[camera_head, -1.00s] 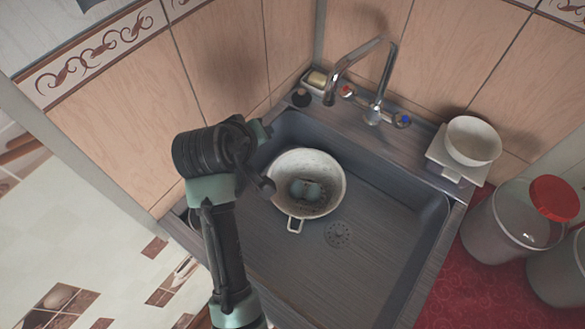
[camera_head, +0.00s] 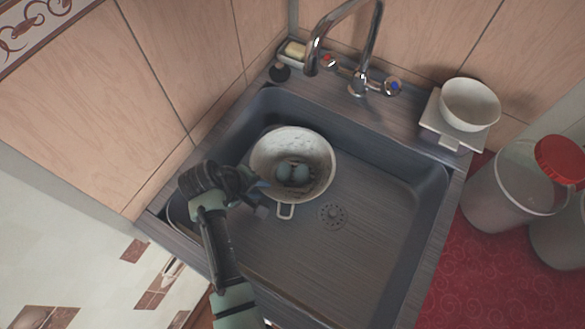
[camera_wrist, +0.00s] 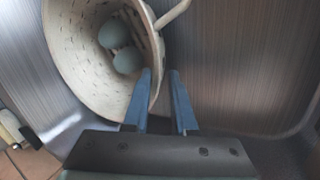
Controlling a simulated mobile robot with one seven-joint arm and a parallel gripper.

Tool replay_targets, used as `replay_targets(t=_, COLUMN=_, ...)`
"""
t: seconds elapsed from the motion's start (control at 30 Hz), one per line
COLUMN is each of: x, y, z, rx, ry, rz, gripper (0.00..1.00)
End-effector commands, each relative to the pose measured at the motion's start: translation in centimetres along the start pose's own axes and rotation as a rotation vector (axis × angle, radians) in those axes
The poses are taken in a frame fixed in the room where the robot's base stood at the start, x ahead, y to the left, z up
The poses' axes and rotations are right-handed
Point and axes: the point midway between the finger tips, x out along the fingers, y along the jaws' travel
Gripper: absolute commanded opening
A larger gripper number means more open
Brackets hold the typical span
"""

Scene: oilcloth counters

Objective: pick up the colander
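The white, speckled colander (camera_head: 262,152) sits in the sink basin, its loop handle toward the front in the head view. Two blue-grey round objects (camera_head: 291,173) lie inside it. My gripper (camera_head: 264,200) is low in the basin at the colander's near left side. In the wrist view, the colander (camera_wrist: 75,65) fills the upper left. My gripper's two blue fingers (camera_wrist: 160,73) are apart, with the colander's rim by the left finger and partly showing in the gap. I cannot tell whether they touch it.
The grey sink (camera_head: 375,250) has walls around the colander, with free floor to the right near the drain (camera_head: 333,216). A tall faucet (camera_head: 358,80) stands behind. A white bowl (camera_head: 470,104) stands on a scale at the right. Jars (camera_head: 510,195) are on the red counter.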

Motion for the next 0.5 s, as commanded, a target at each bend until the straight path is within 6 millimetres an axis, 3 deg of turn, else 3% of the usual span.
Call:
replay_targets(t=0.23, x=3.6, y=0.2, z=0.0, rx=0.001, ry=-0.001, rz=0.000, gripper=0.25)
replay_targets(t=0.5, x=4.3, y=0.3, z=0.0, rx=0.001, ry=0.000, rz=0.000, gripper=0.25)
